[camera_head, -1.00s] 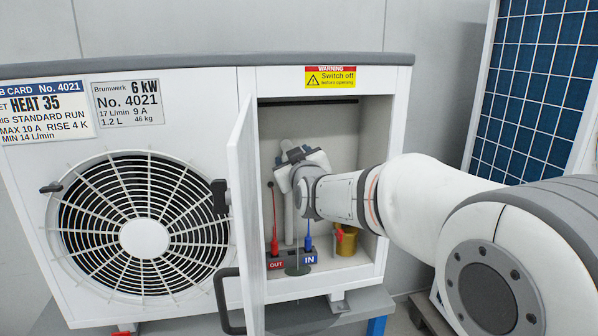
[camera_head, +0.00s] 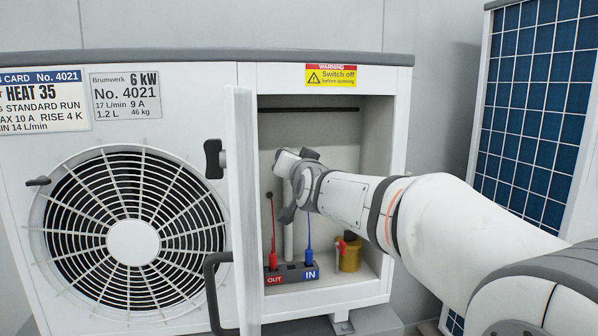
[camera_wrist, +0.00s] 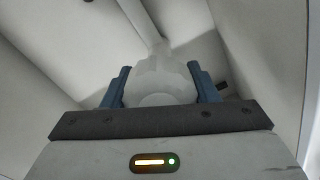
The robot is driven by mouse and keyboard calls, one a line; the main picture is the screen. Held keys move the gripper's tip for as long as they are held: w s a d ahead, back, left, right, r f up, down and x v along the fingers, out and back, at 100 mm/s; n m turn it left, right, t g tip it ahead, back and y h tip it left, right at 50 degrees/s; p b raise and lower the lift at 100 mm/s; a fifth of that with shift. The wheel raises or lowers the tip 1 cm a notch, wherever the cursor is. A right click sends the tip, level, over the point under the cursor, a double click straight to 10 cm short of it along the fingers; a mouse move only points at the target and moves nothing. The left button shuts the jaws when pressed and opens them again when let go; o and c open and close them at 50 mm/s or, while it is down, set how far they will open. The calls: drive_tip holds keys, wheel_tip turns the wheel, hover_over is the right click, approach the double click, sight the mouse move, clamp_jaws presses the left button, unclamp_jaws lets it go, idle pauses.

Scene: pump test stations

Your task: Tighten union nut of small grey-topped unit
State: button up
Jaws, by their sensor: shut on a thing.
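The grey-topped unit (camera_head: 180,57) is a white cabinet with a round fan grille and a 6 kW plate. Its side door (camera_head: 243,200) stands open. My gripper (camera_wrist: 160,88) reaches into the compartment. In the wrist view its two blue fingers are shut on a pale, faceted union nut (camera_wrist: 165,75), with a finger on each side. A pale pipe (camera_wrist: 150,30) runs on from the nut. In the head view my wrist hides the nut, and the pipe (camera_head: 289,238) drops below it.
A red plug (camera_head: 273,260) and a blue plug (camera_head: 309,256) stand in the OUT/IN block (camera_head: 291,275). A brass-coloured part (camera_head: 350,256) with a red handle sits right of them. A blue solar panel (camera_head: 535,110) stands at right.

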drive_tip(key=shift+d+r+m, duration=0.15)
drive_tip(key=shift+r+m, duration=0.2)
drive_tip(key=shift+m, duration=0.15)
drive_tip(key=o, duration=0.7)
drive_tip(key=shift+d, duration=0.1)
drive_tip(key=shift+o, duration=1.3)
drive_tip(key=shift+f, duration=0.2)
drive_tip(key=shift+s, duration=0.1)
drive_tip(key=v, duration=0.7)
drive_tip(key=shift+s, duration=0.3)
